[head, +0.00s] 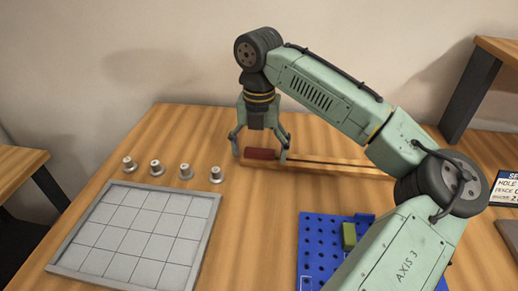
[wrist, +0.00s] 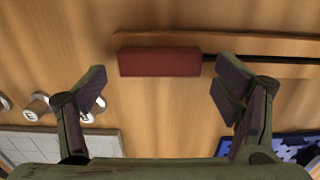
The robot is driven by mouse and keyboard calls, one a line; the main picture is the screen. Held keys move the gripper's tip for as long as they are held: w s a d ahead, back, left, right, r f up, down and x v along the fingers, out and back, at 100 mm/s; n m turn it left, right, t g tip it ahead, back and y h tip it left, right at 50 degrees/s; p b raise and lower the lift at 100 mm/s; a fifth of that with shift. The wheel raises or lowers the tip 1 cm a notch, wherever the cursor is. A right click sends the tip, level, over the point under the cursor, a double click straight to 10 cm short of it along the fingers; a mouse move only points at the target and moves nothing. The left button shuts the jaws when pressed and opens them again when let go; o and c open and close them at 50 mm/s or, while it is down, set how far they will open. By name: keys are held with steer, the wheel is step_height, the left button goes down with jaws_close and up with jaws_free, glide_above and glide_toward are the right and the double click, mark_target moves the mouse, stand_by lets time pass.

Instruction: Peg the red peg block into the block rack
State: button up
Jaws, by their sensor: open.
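The red peg block (head: 262,153) lies at the left end of a long wooden rail (head: 330,168) with a dark groove. In the wrist view the red block (wrist: 159,62) lies ahead of the fingertips, crosswise between their lines. My gripper (head: 259,146) is open above the rail's left end, its fingers to either side of the block. In the wrist view my gripper (wrist: 160,92) is empty, and I see no contact with the block. A blue board with holes (head: 316,250), seemingly the block rack, lies at the front; a green block (head: 349,236) stands on it. My arm hides its right part.
A grey gridded tray (head: 132,236) lies at the front left, with several small metal knobs (head: 185,171) behind it. A dark sign (head: 505,188) stands at the right edge. The table between tray and blue board is clear.

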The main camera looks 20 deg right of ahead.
step_height(320, 180, up, 12)
stand_by(0.6)
steer(key=shift+s, duration=0.1)
